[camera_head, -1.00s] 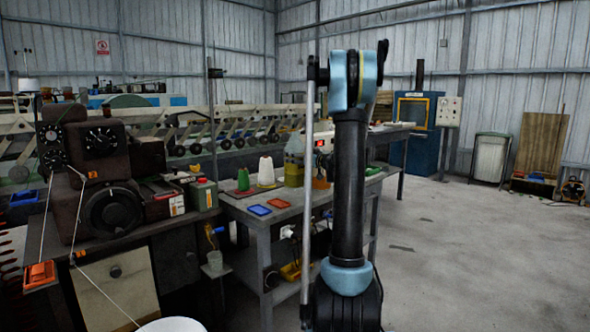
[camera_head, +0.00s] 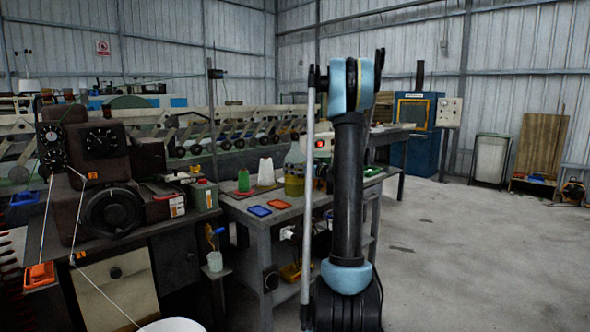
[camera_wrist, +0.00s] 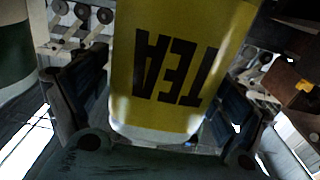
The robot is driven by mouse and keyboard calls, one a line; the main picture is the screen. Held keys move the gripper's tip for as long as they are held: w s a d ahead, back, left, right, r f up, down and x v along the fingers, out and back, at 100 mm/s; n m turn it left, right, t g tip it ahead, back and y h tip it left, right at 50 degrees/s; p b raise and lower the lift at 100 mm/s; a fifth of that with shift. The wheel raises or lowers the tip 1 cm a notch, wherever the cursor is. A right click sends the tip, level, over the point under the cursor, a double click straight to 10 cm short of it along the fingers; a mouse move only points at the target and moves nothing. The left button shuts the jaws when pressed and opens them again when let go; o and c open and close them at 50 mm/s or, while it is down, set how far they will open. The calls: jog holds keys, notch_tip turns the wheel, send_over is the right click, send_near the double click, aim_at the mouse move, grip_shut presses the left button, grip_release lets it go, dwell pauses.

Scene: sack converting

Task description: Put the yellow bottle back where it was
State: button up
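In the wrist view a yellow bottle (camera_wrist: 180,60) with black "TEA" lettering fills the middle, its lettering upside down. My gripper (camera_wrist: 160,105) has one dark finger on each side of it and appears shut on it. The bottle's far end runs out of the top of the view. In the head view my arm stands upright in front of the bench, and the gripper and held bottle cannot be made out. A clear bottle with yellow contents (camera_head: 294,180) stands on the bench (camera_head: 240,208), just left of my arm.
A green cone (camera_head: 243,180) and a white cone (camera_head: 266,172) stand on the bench, with a blue tray (camera_head: 259,211) and a red tray (camera_head: 279,204) in front. A green can (camera_head: 204,195) stands by the brown machine (camera_head: 95,150). The floor on the right is open.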

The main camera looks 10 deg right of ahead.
jog(key=v, duration=1.2)
jog(key=s+a+f+m+g+h, duration=0.1)
jog(key=s+a+f+g, duration=0.25)
jog(key=s+a, duration=0.5)
jog(key=s+a+f+m+g+h, duration=0.1)
jog(key=s+a+f+g, duration=0.4)
jog(key=s, duration=0.7)
jog(key=s+d+f+m+g+h, duration=0.1)
jog(key=s+d+f+h, duration=0.1)
jog(key=s, duration=0.6)
jog(key=s+d+f+m+g+h, duration=0.1)
jog(key=s+d+f+m+h, duration=0.1)
jog(key=s+f, duration=0.3)
jog(key=s+d+f+m+g+h, duration=0.2)
jog(key=s+f+h, duration=0.2)
jog(key=s, duration=0.9)
jog(key=shift+s+h, duration=0.2)
jog(key=shift+h, duration=0.1)
jog(key=shift+d, duration=0.1)
